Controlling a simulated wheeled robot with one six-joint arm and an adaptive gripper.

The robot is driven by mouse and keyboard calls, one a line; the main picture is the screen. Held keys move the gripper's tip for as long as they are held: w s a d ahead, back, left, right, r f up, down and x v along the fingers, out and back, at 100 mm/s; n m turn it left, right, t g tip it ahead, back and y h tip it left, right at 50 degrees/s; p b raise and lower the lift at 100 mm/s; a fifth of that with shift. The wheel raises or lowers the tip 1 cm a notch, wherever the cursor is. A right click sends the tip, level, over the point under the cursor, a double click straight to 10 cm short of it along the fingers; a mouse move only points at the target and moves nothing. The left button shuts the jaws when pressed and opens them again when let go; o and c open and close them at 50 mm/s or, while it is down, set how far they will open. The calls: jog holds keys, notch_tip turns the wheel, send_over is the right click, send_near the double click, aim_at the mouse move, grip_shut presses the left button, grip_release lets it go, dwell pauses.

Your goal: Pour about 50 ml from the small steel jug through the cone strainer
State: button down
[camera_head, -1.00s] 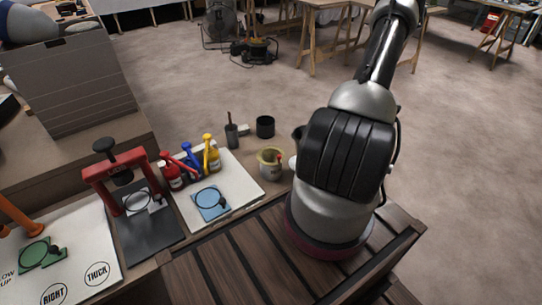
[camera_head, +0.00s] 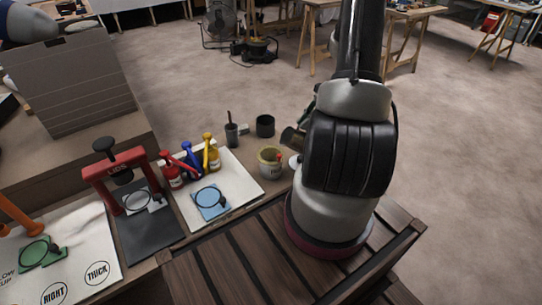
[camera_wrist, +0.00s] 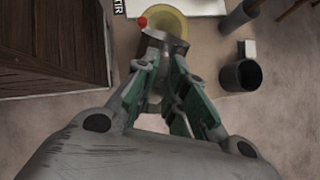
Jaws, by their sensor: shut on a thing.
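My gripper (camera_wrist: 165,85) is shut on the small steel jug (camera_wrist: 165,42) in the wrist view. I cannot clearly make out the cone strainer or any liquid.
A black cup (camera_head: 265,126) and a grey holder (camera_head: 231,135) stand behind the pot. Red, blue and yellow bottles (camera_head: 208,155) stand on a white board (camera_head: 233,180) to the left. A red press (camera_head: 118,170) is further left.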

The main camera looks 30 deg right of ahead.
aim_at(295, 129)
jog(key=shift+w+a+r+g+h, duration=0.25)
jog(key=shift+a+r+g+h, duration=0.15)
jog(key=shift+a+r+h, duration=0.4)
jog(key=shift+w+a+f+h, duration=0.2)
jog(key=shift+a+h, duration=0.25)
jog(key=shift+h, duration=0.25)
jog(key=shift+a+p, duration=0.1)
jog(key=shift+p, duration=0.25)
jog(key=shift+w+a+g+h, duration=0.1)
jog(key=shift+a+g+h, duration=0.1)
jog(key=shift+g+h, duration=0.1)
jog(key=a, duration=0.1)
jog(key=h+p, duration=0.1)
jog(key=w+a, duration=0.1)
jog(key=shift+a+r+g, duration=0.3)
jog(key=shift+r, duration=0.1)
jog(key=shift+s+d+h+p, duration=0.1)
jog(key=shift+h+p, duration=0.2)
jog(key=shift+p, duration=0.2)
jog(key=shift+w+a+r+g+h+p, duration=0.15)
jog(key=shift+a+r+h+p, duration=0.05)
jog(key=shift+a+h+p, duration=0.25)
jog(key=shift+w+a+r+g+h+p, duration=0.15)
jog(key=shift+a+h+p, duration=0.2)
jog(key=shift+p, duration=0.2)
dwell(0.3)
